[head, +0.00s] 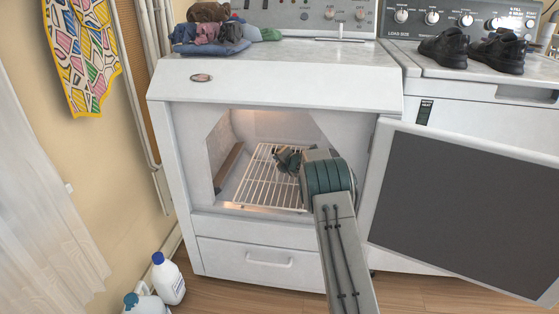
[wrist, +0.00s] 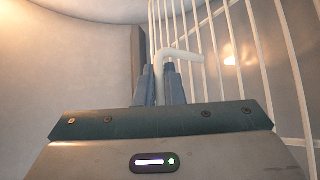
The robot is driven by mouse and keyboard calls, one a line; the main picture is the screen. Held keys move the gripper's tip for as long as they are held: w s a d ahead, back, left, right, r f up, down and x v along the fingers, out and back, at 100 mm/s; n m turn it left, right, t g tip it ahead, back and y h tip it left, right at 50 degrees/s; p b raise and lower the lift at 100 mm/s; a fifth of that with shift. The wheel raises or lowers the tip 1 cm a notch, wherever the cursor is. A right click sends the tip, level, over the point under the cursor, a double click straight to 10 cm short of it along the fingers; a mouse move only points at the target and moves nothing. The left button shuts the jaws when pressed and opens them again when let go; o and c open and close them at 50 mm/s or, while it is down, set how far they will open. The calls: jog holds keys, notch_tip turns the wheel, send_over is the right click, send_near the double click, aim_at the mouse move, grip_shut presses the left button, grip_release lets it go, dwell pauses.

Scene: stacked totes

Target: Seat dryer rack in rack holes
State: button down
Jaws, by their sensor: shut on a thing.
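The dryer rack (head: 262,190), a white wire grid, lies inside the opening of the white dryer (head: 181,190). It reaches from the back of the cavity to near the front lip. My gripper (head: 284,160) is inside the opening, over the rack's right part. In the wrist view my gripper (wrist: 160,80) is shut on a bent white wire end of the rack (wrist: 183,54). The rack's bars rise along the right of that view. The rack holes cannot be made out, and my arm hides the rack's right front corner.
The open dryer door (head: 465,210) fills the right side. A brown bar (head: 229,168) runs along the cavity's left wall. Clothes (head: 215,30) lie on the dryer top, and black shoes (head: 475,48) sit on the washer. Bottles (head: 168,280) stand on the floor at left.

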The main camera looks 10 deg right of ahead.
jog(key=shift+f+b, duration=0.75)
jog(key=shift+f, duration=0.2)
jog(key=c, duration=1.5)
grip_release()
jog(key=shift+o, duration=0.2)
jog(key=shift+p+v, duration=0.95)
jog(key=shift+v, duration=2.85)
jog(key=shift+r, duration=0.1)
